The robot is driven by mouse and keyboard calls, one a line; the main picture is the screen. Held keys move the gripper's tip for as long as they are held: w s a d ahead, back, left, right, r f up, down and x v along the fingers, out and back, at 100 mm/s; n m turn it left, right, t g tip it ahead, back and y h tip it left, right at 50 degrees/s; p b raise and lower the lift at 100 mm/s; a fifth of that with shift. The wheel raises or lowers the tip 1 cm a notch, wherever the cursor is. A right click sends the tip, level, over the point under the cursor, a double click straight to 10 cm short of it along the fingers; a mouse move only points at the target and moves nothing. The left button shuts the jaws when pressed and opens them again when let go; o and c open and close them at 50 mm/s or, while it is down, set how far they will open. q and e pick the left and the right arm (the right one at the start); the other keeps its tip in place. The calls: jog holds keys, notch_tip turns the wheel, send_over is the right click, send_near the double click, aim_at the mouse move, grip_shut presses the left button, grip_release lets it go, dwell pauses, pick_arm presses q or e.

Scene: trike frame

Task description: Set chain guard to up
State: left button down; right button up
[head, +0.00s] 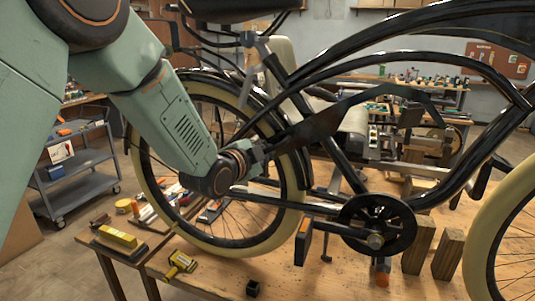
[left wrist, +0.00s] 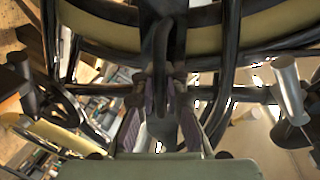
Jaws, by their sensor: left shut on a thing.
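The chain guard (head: 322,122) is a long dark plate on the black bicycle. It slants up to the right from my left gripper, well above the chainring (head: 375,224) and the chain line. My left gripper (head: 262,151) is shut on its rear end, beside the rear wheel (head: 212,243). In the left wrist view the two fingers (left wrist: 161,112) close around a dark upright part (left wrist: 161,50), which looks like the guard's end. The exact contact is partly hidden. My right gripper is not in view.
The bicycle stands over a wooden bench (head: 330,275). Wooden blocks (head: 449,254) stand under the frame. A yellow tool (head: 181,263) and a small black block (head: 252,288) lie at the front. A grey cart (head: 75,175) stands at left.

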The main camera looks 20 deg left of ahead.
pick_arm(q)
jog(key=shift+r, duration=0.2)
jog(key=c, duration=1.4)
grip_release()
jog(key=shift+s, duration=0.15)
jog(key=shift+f, duration=0.15)
jog(key=v, duration=1.2)
